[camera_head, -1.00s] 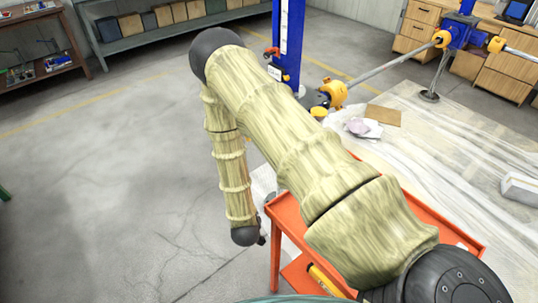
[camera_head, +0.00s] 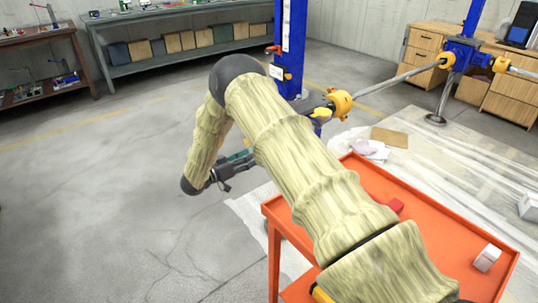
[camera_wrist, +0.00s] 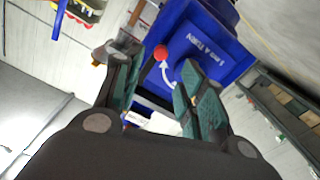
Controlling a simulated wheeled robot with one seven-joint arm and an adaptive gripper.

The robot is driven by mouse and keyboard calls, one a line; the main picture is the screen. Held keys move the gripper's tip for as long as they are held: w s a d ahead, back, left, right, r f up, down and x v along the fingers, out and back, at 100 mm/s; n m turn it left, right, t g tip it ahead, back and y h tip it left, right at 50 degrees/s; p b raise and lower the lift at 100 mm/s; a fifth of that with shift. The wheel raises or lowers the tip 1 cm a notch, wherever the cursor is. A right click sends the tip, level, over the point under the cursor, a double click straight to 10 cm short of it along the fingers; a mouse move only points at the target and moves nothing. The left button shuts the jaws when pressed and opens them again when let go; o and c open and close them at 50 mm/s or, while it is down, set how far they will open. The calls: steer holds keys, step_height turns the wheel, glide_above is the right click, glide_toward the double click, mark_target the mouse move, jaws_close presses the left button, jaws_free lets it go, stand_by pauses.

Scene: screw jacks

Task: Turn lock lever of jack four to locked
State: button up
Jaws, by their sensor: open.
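A blue jack column (camera_head: 290,45) stands beyond my arm in the head view, with a red-orange lever end (camera_head: 273,49) on its left side. In the wrist view the blue jack housing (camera_wrist: 212,45) carries white lettering and curved white arrows. A red lever knob (camera_wrist: 161,52) shows against it, in the gap beyond the fingertips. My gripper (camera_wrist: 160,80) is open, with a dark green-padded finger on each side and nothing held. It also shows in the head view (camera_head: 240,162), below and left of the column. I cannot read a jack number.
An orange cart (camera_head: 440,215) with a red item and a white box stands at front right. A yellow joint (camera_head: 340,103) and steel bar lie right of the column. A shelf bench (camera_head: 180,40) is at the back. Floor at left is clear.

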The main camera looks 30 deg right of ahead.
steer(key=d, duration=0.6)
steer(key=w+d, duration=0.1)
steer(key=d, duration=0.3)
steer(key=shift+d, duration=0.1)
steer(key=shift+c, duration=0.5)
jaws_close()
